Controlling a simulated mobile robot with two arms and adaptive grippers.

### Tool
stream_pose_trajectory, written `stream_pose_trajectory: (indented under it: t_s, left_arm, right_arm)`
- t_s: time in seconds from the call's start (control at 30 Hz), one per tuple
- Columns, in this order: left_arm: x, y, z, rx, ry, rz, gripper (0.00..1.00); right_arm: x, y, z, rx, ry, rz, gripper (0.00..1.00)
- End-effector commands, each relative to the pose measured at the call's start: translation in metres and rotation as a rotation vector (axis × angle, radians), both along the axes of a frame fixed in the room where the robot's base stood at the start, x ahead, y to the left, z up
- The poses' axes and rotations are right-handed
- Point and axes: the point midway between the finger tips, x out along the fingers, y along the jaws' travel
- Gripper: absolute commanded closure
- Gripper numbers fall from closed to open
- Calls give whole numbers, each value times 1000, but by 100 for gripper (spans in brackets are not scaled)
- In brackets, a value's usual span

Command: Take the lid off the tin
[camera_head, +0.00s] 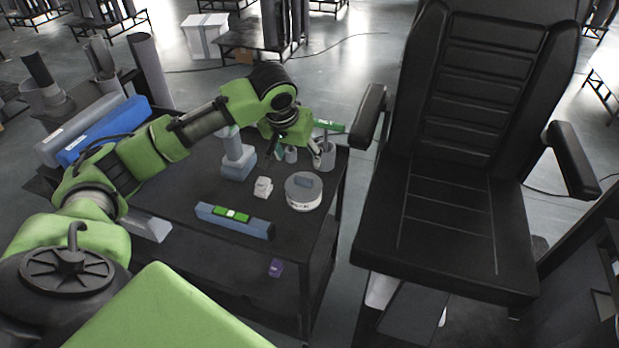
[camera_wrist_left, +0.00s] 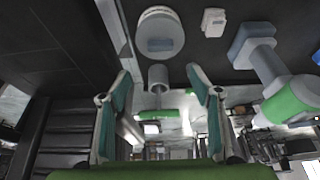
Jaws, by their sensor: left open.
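The tin (camera_head: 303,198) is a round, pale container near the right edge of the dark table. Its grey lid (camera_head: 296,184), with a blue-grey block-shaped handle, sits on top. In the wrist view the tin (camera_wrist_left: 147,48) and its lid (camera_wrist_left: 160,22) show at the top, beyond the fingertips. My left gripper (camera_head: 298,153) is open and empty behind the tin in the head view, apart from it, near a grey cup (camera_head: 327,158). In the wrist view its spread fingers (camera_wrist_left: 158,82) frame a grey cup. My right gripper is not in view.
A small white block (camera_head: 263,187) and a blue-grey stand (camera_head: 238,160) are left of the tin. A blue-grey bar (camera_head: 233,222) with a green level lies in front. A black chair (camera_head: 455,200) stands close to the table's right side.

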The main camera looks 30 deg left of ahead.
Motion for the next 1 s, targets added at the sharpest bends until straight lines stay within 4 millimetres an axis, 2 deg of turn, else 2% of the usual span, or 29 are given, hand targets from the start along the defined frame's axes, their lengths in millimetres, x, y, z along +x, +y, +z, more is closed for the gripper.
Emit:
stream_pose_trajectory:
  t_s: [0.2, 0.3, 0.43, 0.57, 0.67, 0.8, 1.0]
  left_arm:
    - [15, 3, -42, 0, 5, -1, 42]
    - [21, 4, -56, 0, 3, -2, 42]
    - [25, 5, -66, 1, 1, -3, 42]
    - [27, 6, -74, 2, 3, -3, 42]
    - [30, 7, -88, 2, 6, -3, 42]
    - [37, 8, -108, 0, 2, -4, 42]
    - [41, 10, -118, 2, 1, -3, 42]
  right_arm:
    - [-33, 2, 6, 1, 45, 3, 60]
    - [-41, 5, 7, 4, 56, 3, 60]
    - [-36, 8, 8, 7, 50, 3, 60]
    - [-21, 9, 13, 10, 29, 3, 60]
    - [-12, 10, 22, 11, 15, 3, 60]
    - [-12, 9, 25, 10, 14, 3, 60]
    - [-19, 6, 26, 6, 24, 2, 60]
